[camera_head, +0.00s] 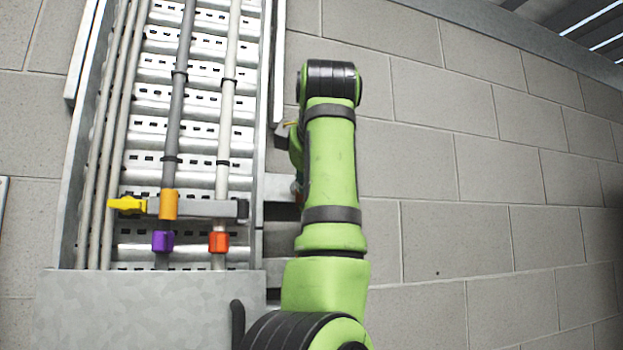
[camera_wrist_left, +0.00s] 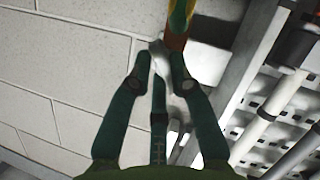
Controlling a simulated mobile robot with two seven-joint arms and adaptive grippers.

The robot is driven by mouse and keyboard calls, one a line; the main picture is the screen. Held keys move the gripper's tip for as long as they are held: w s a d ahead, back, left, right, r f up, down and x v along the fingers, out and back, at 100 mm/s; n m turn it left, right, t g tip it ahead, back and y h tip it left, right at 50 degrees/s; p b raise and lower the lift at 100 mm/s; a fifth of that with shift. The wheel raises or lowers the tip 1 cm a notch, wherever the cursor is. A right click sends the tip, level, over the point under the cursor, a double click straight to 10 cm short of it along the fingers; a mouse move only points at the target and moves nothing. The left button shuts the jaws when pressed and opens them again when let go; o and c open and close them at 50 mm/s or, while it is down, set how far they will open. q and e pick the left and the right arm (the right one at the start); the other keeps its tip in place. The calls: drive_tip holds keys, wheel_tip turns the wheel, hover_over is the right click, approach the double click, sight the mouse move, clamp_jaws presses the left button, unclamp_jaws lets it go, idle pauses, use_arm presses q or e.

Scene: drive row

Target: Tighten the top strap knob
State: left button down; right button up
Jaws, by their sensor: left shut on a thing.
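A grey strap bar (camera_head: 206,208) crosses the cable tray, with a yellow knob (camera_head: 127,204) at its left end. No gripper is at this knob. My left gripper (camera_wrist_left: 163,62) shows in the left wrist view, its dark green fingers close together on a small pale grey piece (camera_wrist_left: 161,58) that I cannot identify clearly. An orange-brown part with a yellow-green end (camera_wrist_left: 178,22) lies just beyond the fingertips; I cannot tell whether it joins the piece. In the head view my green arm hides the gripper to the right of the tray. My right gripper is not in view.
Upright cables run along the metal tray (camera_head: 268,100) on a block wall (camera_head: 450,180). An orange block (camera_head: 168,204) sits on the bar; purple (camera_head: 162,241) and red (camera_head: 219,242) clips sit below. A metal panel (camera_head: 150,310) covers the tray's lower part. The wall at right is bare.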

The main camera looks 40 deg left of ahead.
use_arm(q)
drive_tip(key=shift+r, duration=0.1)
drive_tip(key=c, duration=1.1)
unclamp_jaws()
drive_tip(key=shift+a, duration=0.1)
drive_tip(key=v, duration=1.2)
